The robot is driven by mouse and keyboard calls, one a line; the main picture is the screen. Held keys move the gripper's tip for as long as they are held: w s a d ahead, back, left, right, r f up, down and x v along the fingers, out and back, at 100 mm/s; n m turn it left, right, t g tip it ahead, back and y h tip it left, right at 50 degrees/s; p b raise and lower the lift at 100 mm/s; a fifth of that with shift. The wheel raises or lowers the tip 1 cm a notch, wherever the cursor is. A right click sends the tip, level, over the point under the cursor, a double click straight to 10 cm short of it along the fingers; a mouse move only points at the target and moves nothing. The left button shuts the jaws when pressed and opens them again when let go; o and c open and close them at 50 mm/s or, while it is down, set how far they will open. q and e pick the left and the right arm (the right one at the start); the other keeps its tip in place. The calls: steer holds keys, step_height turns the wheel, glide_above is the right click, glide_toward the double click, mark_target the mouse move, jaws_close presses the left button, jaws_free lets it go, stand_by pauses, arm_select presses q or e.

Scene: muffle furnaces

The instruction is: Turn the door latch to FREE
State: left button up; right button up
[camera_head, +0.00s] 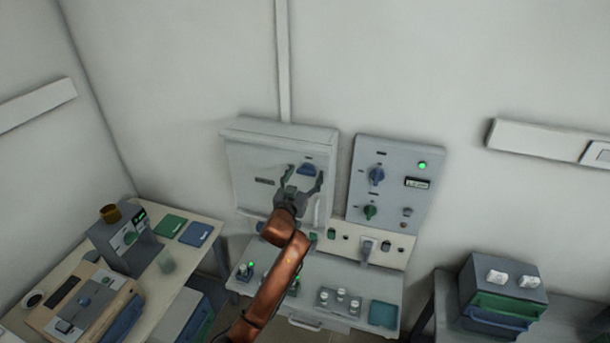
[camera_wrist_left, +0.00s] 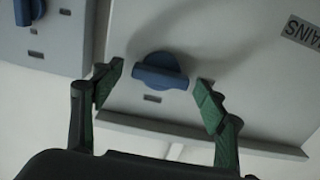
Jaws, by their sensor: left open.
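The door latch, a blue rotary knob (camera_head: 307,169), sits on the upper right of the grey cabinet door (camera_head: 250,165) on the wall. In the left wrist view the blue knob (camera_wrist_left: 160,72) shows its grip bar lying nearly level in the picture, with small dark labels too small to read. My left gripper (camera_head: 304,183) is open in front of the knob. In the left wrist view its green-padded fingertips (camera_wrist_left: 159,79) stand on either side of the knob, with visible gaps. I see no contact. My right gripper is in neither view.
A control panel (camera_head: 398,150) with blue and green knobs and a lit green lamp is right of the cabinet. Below is a bench (camera_head: 262,262) with switches and a teal tray (camera_head: 383,314). A side table (camera_head: 158,300) with equipment stands at left.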

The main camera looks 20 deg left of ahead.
arm_select(q)
steer(key=shift+c, duration=0.5)
steer(key=c, duration=1.1)
steer(key=shift+o, duration=0.2)
steer(key=shift+m, duration=0.4)
steer(key=m+p, duration=0.1)
steer(key=m, duration=0.1)
steer(key=shift+r+m+p, duration=0.1)
steer(key=shift+m+p, duration=0.3)
steer(key=m+p, duration=0.2)
steer(key=m, duration=0.3)
steer(key=shift+d+m, duration=0.15)
steer(key=shift+m, duration=0.15)
steer(key=m+p, duration=0.1)
steer(key=m, duration=0.4)
steer(key=shift+p, duration=0.3)
steer(key=m, duration=0.3)
steer(key=shift+f+p, duration=0.25)
steer(key=shift+p, duration=0.15)
steer(key=shift+d+m, duration=0.1)
steer(key=shift+m, duration=0.2)
